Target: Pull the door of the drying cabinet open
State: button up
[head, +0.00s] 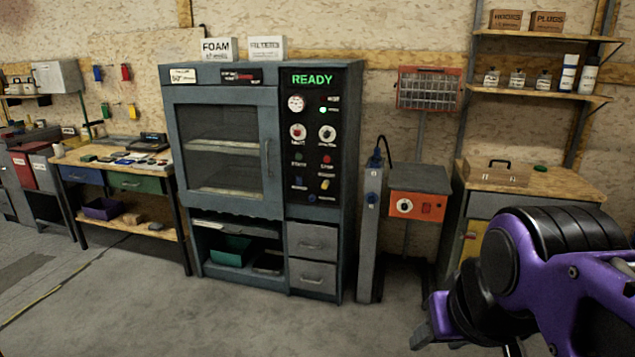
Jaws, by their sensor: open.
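The drying cabinet (262,68) stands against the wall near the middle of the head view. Its door (226,203) has a dark window, with shelves behind it, and looks shut. A vertical handle (267,158) is on the door's right side. A control panel to the right of the door shows a green READY sign (312,79). My gripper (470,350) is at the lower right, in front of and well apart from the cabinet. It is open, points down to the left, and is partly cut off by the frame's bottom edge. I see nothing held in it.
A workbench (110,166) with small items stands left of the cabinet. A grey post (370,235), an orange box (417,205) and a wooden-topped cabinet (535,185) stand to its right. The floor (230,315) in front of the cabinet is clear.

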aim_at(267, 98)
jog(key=i+u, duration=0.35)
jog(key=i, duration=0.15)
jog(key=i+u, duration=0.35)
jog(key=i, duration=0.15)
jog(key=i+j+z, duration=0.1)
jog(key=i, duration=0.4)
jog(key=i+j+z, duration=0.1)
jog(key=i+j, duration=0.15)
jog(key=i, duration=0.25)
